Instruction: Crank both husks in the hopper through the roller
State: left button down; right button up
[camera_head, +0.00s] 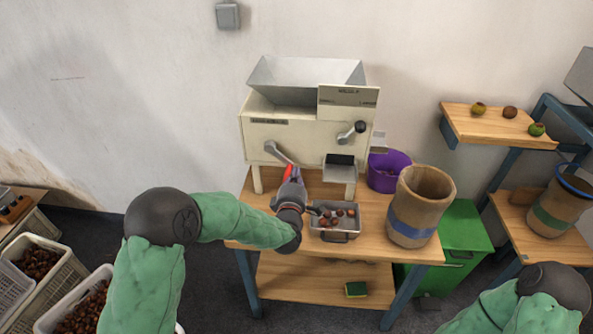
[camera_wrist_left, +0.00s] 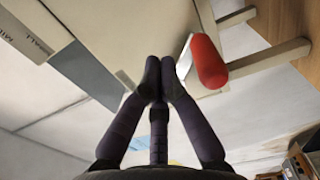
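The cream roller machine (camera_head: 300,135) stands at the back of the table, its grey hopper (camera_head: 305,75) on top. I see no husks in the hopper; its floor is hidden by the front wall. A grey crank arm on the machine's front (camera_head: 279,152) slants down right to a red handle (camera_head: 288,172). My left gripper (camera_head: 292,184) is at the handle in the head view. In the left wrist view its fingertips (camera_wrist_left: 160,75) are together with nothing between them, and the red handle (camera_wrist_left: 207,62) is beside them to the right. My right gripper is out of view.
A metal tray (camera_head: 335,235) with several chestnuts sits below the outlet chute (camera_head: 340,172). A purple bucket (camera_head: 385,175) and a burlap sack (camera_head: 418,200) stand right of it. Several husks lie on the side shelf (camera_head: 490,128). A sponge (camera_head: 356,289) lies on the lower shelf.

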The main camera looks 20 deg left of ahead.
pick_arm(q)
jog(key=v, duration=0.9)
dwell(0.5)
jog(key=s+d+f+m+g+h, duration=0.3)
jog(key=f+m+g, duration=0.15)
jog(key=f, duration=0.75)
jog(key=s+d+f+m+g+h, duration=0.2)
jog(key=s+d+f+m+g, duration=0.3)
jog(key=f, duration=0.6)
jog(key=s+d+f+m+g+h, duration=0.1)
jog(key=s+f+m+g, duration=0.3)
jog(key=s, duration=0.5)
jog(key=s+d+f+m+g+h+p, duration=0.1)
jog(key=s+d+f+m+g+h, duration=0.1)
jog(key=s+f, duration=0.7)
jog(key=d+m+g, duration=0.1)
jog(key=m, duration=0.1)
jog(key=shift+f+m+g, duration=0.35)
